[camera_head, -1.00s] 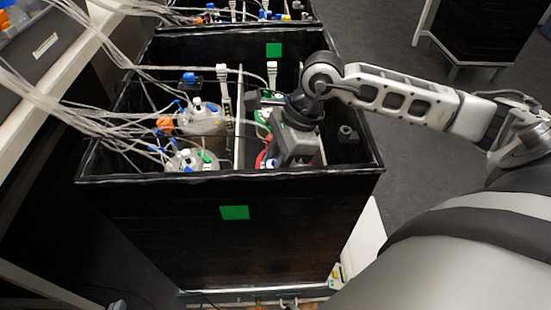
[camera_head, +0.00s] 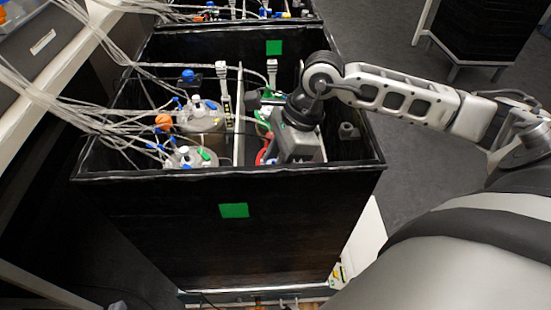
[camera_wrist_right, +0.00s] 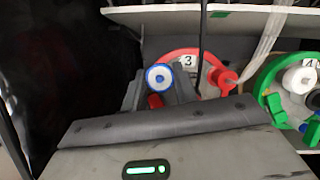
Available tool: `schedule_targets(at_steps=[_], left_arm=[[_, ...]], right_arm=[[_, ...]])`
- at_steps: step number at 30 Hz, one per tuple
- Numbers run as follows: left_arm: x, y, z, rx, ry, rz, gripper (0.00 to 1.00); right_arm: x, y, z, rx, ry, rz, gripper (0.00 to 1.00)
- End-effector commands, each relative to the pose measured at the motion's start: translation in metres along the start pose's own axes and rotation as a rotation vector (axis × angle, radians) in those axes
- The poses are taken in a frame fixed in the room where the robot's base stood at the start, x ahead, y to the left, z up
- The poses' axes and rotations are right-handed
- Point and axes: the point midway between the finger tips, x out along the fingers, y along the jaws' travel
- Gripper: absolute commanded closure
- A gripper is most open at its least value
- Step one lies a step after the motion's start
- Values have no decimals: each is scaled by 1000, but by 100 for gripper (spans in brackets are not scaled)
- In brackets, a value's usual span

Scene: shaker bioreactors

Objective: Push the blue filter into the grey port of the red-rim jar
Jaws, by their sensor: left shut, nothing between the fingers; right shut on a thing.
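The blue filter (camera_wrist_right: 150,76), a blue ring with a white centre, shows in the right wrist view. My right gripper (camera_wrist_right: 161,88) is shut on it. The red-rim jar (camera_wrist_right: 190,53), marked 3, is right behind the filter; a sliver of its red rim (camera_head: 261,157) shows in the head view. The grey port is not visible, and I cannot tell whether the filter touches it. In the head view my right wrist hides the right fingertips and most of the jar. Only a tip of my left gripper (camera_head: 118,305) shows at the bottom edge, shut and empty.
A black open-topped box (camera_head: 140,178) surrounds the jars. A green-rim jar (camera_wrist_right: 273,72) stands right of the red-rim jar in the wrist view. Two clear-topped jars (camera_head: 190,157) (camera_head: 205,112) with many tubes fill the box's left half, behind a divider (camera_head: 239,120).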

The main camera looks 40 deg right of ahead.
Motion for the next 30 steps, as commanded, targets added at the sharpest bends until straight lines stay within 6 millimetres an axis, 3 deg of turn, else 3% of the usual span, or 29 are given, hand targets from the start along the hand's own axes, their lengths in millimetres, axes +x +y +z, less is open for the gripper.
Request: schedule_targets(at_steps=[27,28,30], left_arm=[[4,-1,7,0,1,0,100],[4,-1,7,0,1,0,100],[4,-1,7,0,1,0,100]], right_arm=[[7,0,-3,0,1,0,95],[7,0,-3,0,1,0,63],[7,0,-3,0,1,0,46]])
